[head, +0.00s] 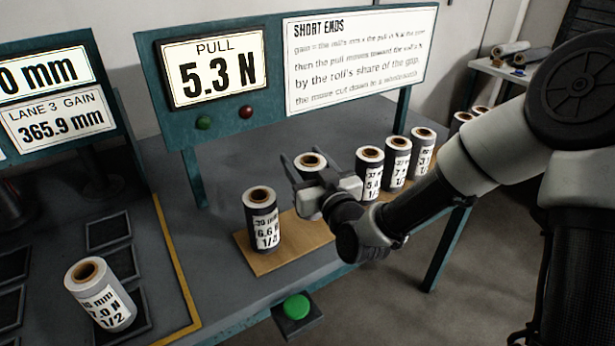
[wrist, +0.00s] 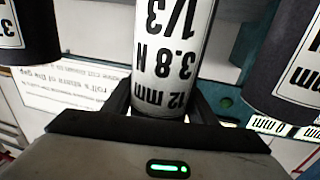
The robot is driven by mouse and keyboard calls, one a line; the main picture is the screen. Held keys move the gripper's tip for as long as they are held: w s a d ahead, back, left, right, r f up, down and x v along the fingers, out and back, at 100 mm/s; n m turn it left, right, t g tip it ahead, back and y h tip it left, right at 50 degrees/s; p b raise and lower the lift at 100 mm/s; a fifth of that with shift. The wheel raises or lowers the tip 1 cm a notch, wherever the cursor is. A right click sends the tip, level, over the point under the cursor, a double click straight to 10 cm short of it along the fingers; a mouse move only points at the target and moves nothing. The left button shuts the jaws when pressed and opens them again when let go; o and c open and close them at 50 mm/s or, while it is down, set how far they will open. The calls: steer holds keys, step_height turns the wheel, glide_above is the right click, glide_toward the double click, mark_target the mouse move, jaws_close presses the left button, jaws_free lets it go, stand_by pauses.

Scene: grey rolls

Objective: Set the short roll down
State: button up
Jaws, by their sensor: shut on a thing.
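My gripper (head: 312,172) is shut on a roll (head: 309,160) with a brown core, in the row over the wooden board (head: 262,262). In the wrist view, the held roll (wrist: 172,60) stands between the two fingers, its white label upside down and reading 12 mm, 3.8 N, 1/3. My gripper hides the roll's lower part in the head view, so I cannot tell whether its base touches the board.
More rolls (head: 397,165) stand along the board's right. A roll labelled 7.0 N, 1/2 (head: 100,297) sits among dark square pads at left. A green button (head: 296,307) is at the table's front. The display (head: 214,72) reads PULL 5.3 N, beside a SHORT ENDS sign (head: 358,58).

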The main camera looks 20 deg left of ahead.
steer(key=shift+f+b, duration=0.45)
steer(key=shift+f, duration=1.35)
steer(key=shift+f, duration=0.2)
steer(key=o, duration=1.5)
steer(key=shift+r, duration=0.1)
steer(key=p+v, duration=1.2)
steer(key=shift+r+p, duration=0.1)
steer(key=shift+p, duration=0.2)
